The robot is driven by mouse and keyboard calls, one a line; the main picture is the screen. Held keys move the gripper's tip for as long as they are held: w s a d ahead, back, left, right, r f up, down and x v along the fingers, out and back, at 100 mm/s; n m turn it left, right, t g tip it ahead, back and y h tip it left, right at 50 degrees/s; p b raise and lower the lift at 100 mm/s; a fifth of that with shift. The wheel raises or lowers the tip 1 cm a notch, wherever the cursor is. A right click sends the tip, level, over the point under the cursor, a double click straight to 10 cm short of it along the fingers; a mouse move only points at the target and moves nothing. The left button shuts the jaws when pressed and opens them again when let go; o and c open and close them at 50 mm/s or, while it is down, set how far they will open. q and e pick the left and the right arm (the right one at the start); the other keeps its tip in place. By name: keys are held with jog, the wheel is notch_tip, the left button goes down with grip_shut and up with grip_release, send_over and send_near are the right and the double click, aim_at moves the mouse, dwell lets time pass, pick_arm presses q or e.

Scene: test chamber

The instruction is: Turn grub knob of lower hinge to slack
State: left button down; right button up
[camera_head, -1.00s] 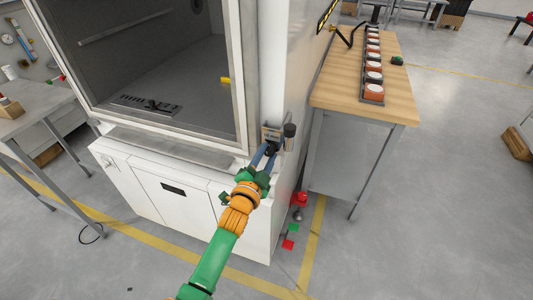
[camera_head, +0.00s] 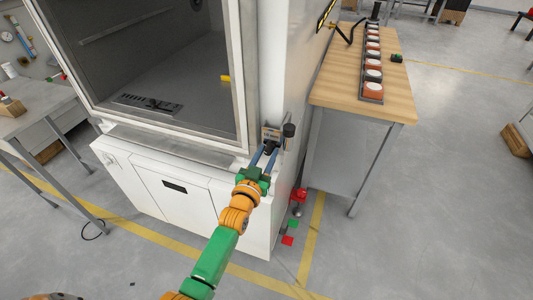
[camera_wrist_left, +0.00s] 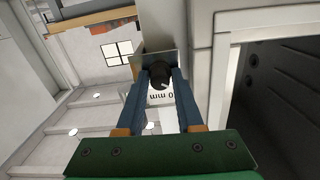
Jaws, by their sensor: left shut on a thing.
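The lower hinge (camera_head: 271,133) is a small metal bracket at the lower right corner of the white cabinet's door frame. Its dark grub knob (camera_head: 270,150) sits low on the bracket, largely between my fingertips. My left gripper (camera_head: 266,156) reaches up to it from below, its blue fingers shut on the knob. In the left wrist view the round black knob (camera_wrist_left: 160,75) with a pale mark sits between the two fingertips (camera_wrist_left: 160,78), in front of the bracket plate (camera_wrist_left: 150,60). A "0 mm" label shows behind it, upside down. My right gripper is not in view.
A black cylinder (camera_head: 289,130) sticks up right beside the hinge. A wooden-topped table (camera_head: 345,98) with a row of red-and-white items stands close on the right. A grey table (camera_head: 40,122) is at left.

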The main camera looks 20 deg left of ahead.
pick_arm(q)
jog(key=shift+r+n, duration=0.1)
jog(key=shift+n, duration=0.3)
jog(key=c, duration=0.6)
grip_release()
jog(key=shift+o, duration=0.2)
jog(key=s, duration=0.7)
jog(key=shift+a, duration=0.1)
